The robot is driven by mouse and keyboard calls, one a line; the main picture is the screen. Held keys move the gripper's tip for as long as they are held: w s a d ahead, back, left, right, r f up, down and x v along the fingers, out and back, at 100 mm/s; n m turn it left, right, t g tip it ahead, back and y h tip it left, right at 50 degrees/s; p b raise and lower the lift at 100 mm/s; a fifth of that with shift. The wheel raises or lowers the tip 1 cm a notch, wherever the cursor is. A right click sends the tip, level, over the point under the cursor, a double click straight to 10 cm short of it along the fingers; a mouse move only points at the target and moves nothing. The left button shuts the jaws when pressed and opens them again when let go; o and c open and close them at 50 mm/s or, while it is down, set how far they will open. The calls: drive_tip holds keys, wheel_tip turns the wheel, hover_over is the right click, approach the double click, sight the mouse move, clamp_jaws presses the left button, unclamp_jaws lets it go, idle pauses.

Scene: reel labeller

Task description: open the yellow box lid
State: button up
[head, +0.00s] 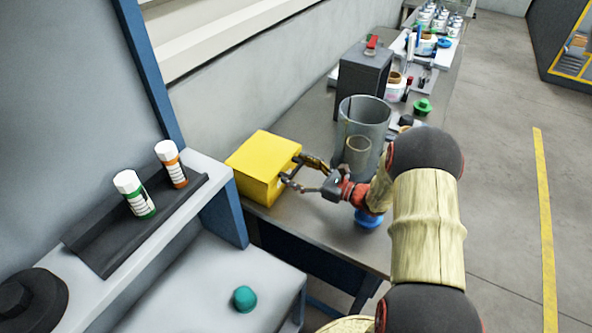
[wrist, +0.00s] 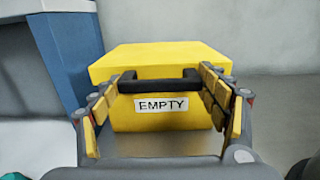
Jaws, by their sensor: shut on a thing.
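The yellow box (head: 258,185) sits on the grey table, with its lid (head: 264,151) lying flat on top and closed. In the wrist view the yellow box (wrist: 160,121) is straight ahead and has a label reading EMPTY (wrist: 162,104). A black handle (wrist: 158,83) runs across its front, just under the lid (wrist: 160,58). My gripper (head: 293,170) is at the box's right side in the head view. In the wrist view my gripper (wrist: 160,88) has one finger at each end of the handle and is shut on it.
A grey translucent bin (head: 363,122) stands close behind my gripper, with a dark grey block (head: 363,72) farther back. A blue round thing (head: 368,219) is below my wrist. A blue post (head: 222,212) and a shelf with two bottles stand to the left.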

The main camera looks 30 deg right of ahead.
drive_tip(key=shift+r+h+p, duration=0.3)
drive_tip(key=shift+r+p, duration=0.55)
drive_tip(key=shift+p, duration=0.05)
drive_tip(key=w+a+r+g+h+p, duration=0.1)
drive_tip(key=w+r+g+h+p, duration=0.1)
drive_tip(key=r+p, duration=0.5)
drive_tip(key=w+a+r+g+h+p, duration=0.2)
drive_tip(key=r+g+p, duration=0.3)
drive_tip(key=p, duration=1)
wheel_tip(320, 180, up, 2)
drive_tip(key=shift+w+r+p, duration=0.2)
drive_tip(key=shift+w+p, duration=0.1)
drive_tip(key=shift+o, duration=0.2)
drive_tip(key=w+a+r+p, duration=0.3)
drive_tip(key=w+r+p, duration=0.1)
drive_tip(key=p, duration=0.1)
drive_tip(key=shift+w+g+h, duration=0.3)
drive_tip(key=shift+g+h, duration=0.1)
drive_tip(key=w+a+r+p, duration=0.1)
drive_tip(key=w+a+r, duration=0.1)
drive_tip(key=w+a, duration=0.2)
drive_tip(key=shift+w+r+p, duration=0.3)
drive_tip(key=shift+w+p, duration=0.1)
drive_tip(key=shift+w, duration=0.65)
drive_tip(key=shift+w+a+r, duration=0.15)
drive_tip(key=shift+w+a, duration=0.3)
drive_tip(key=shift+w, duration=0.3)
drive_tip(key=shift+c, duration=0.2)
